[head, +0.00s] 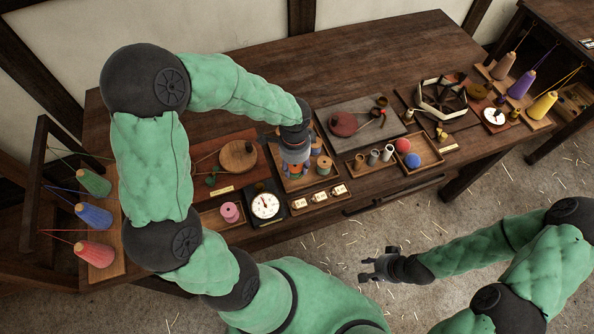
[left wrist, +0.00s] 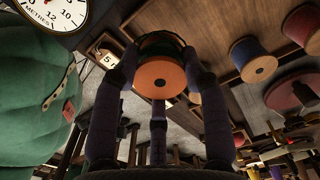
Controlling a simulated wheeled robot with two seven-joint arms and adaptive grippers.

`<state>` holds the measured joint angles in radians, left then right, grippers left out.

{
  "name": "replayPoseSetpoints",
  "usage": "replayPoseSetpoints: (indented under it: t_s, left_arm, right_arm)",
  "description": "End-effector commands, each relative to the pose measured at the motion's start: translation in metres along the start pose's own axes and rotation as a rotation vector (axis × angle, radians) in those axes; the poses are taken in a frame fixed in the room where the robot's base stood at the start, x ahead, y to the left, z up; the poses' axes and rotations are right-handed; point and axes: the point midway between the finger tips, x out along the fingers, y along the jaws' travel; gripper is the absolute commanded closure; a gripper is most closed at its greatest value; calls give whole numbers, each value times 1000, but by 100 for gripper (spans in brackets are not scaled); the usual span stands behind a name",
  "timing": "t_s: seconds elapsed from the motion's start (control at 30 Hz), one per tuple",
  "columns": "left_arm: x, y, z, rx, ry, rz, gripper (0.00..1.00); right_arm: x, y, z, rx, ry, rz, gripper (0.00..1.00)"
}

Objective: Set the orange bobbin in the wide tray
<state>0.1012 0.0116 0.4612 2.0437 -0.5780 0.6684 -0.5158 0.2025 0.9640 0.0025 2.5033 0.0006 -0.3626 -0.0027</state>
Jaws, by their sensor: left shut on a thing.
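My left gripper (head: 296,162) is over a wooden tray of bobbins (head: 283,182) near the middle of the table. It is shut on the orange bobbin (left wrist: 160,78), whose round orange end shows between the fingers in the left wrist view. In the head view the gripper mostly hides this bobbin, and I cannot tell its clearance from the tray. Other bobbins stand beside it, one blue (left wrist: 253,60) in the left wrist view. Which tray is the wide one is not clear. My right gripper (head: 369,269) is open and empty, above the floor in front of the table.
A dial gauge (head: 265,206) and a row of number tags (head: 319,197) are in front of the tray. A tray with a red and a blue ball (head: 428,151) lies to the right, a pink spool (head: 230,211) to the left. The back of the table is clear.

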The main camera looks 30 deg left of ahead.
Motion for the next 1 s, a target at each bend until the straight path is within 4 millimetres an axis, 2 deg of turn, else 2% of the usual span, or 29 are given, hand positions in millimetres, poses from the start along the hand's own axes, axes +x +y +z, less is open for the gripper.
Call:
replayPoseSetpoints:
  t_s: [0.27, 0.5, 0.93, 0.97, 1.0]
  left_arm:
    - [14, -11, -6, 0, 1, -1, 87]
    - [47, -13, -7, 0, 0, 1, 87]
    - [52, -13, -7, 0, 1, -1, 87]
    - [51, -13, -7, 0, 1, -1, 50]
    - [51, -13, -7, 0, 1, -1, 39]
  right_arm:
    - [5, 2, 0, 0, 0, 0, 60]
    - [21, 7, -1, 0, 0, 0, 60]
    - [23, 8, -1, 0, 1, 0, 60]
    - [22, 8, -1, 0, 1, 0, 60]
    - [22, 8, -1, 0, 0, 0, 60]
